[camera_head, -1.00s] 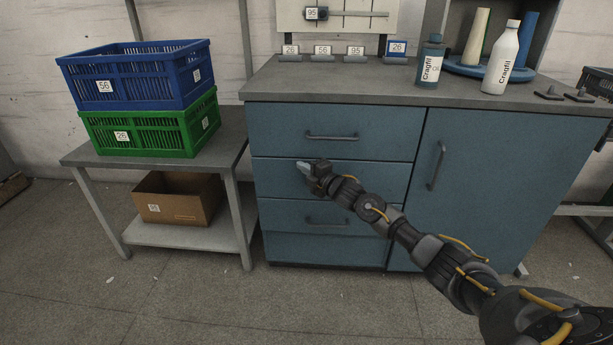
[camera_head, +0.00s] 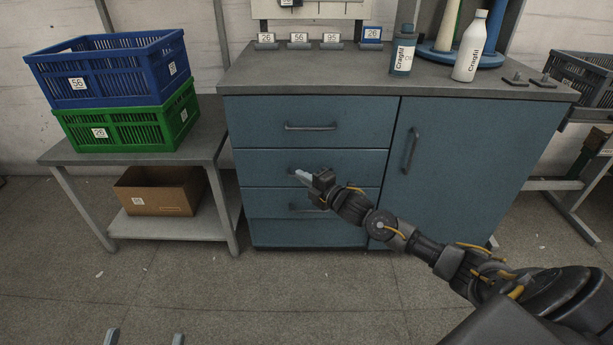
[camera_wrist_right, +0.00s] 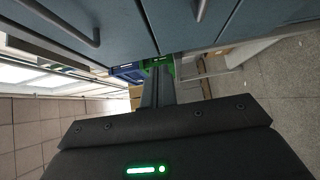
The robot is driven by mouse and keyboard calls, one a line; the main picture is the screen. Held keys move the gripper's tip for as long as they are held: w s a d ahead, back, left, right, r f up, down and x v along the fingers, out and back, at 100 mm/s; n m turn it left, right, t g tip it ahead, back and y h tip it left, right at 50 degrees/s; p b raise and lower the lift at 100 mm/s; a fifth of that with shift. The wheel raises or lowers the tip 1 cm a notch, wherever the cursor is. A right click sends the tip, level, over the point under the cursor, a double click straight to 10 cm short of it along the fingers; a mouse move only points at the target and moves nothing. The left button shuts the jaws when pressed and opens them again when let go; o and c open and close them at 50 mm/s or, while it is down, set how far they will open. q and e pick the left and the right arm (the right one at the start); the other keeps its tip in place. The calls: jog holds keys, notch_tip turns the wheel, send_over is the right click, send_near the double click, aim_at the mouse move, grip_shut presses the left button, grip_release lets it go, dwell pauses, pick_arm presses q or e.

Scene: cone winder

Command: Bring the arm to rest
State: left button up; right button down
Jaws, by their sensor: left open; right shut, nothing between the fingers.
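My right arm comes in from the lower right of the head view. Its gripper (camera_head: 302,176) is shut and empty, in front of the blue drawer cabinet (camera_head: 262,175) at the height of the middle drawers. In the right wrist view the closed fingers (camera_wrist_right: 158,88) show as a dark bar with nothing between them. Whether they touch the cabinet I cannot tell. Of my left gripper (camera_head: 145,339), only two fingertips show at the bottom left edge of the head view, well apart, over the floor. The rest of the left arm is out of view.
A blue crate (camera_head: 50,92) sits on a green crate (camera_head: 160,133) on the side table (camera_head: 58,156), with a cardboard box (camera_head: 160,199) on its lower shelf. Bottles (camera_head: 470,46) stand on the cabinet top. Drawer handles (camera_head: 311,127) stick out. Floor in front is clear.

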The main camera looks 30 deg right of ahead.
pick_arm(q)
jog(key=shift+f+g, duration=0.3)
pick_arm(e)
jog(key=shift+s+d, duration=0.1)
jog(key=shift+s, duration=0.4)
jog(key=shift+f, duration=0.1)
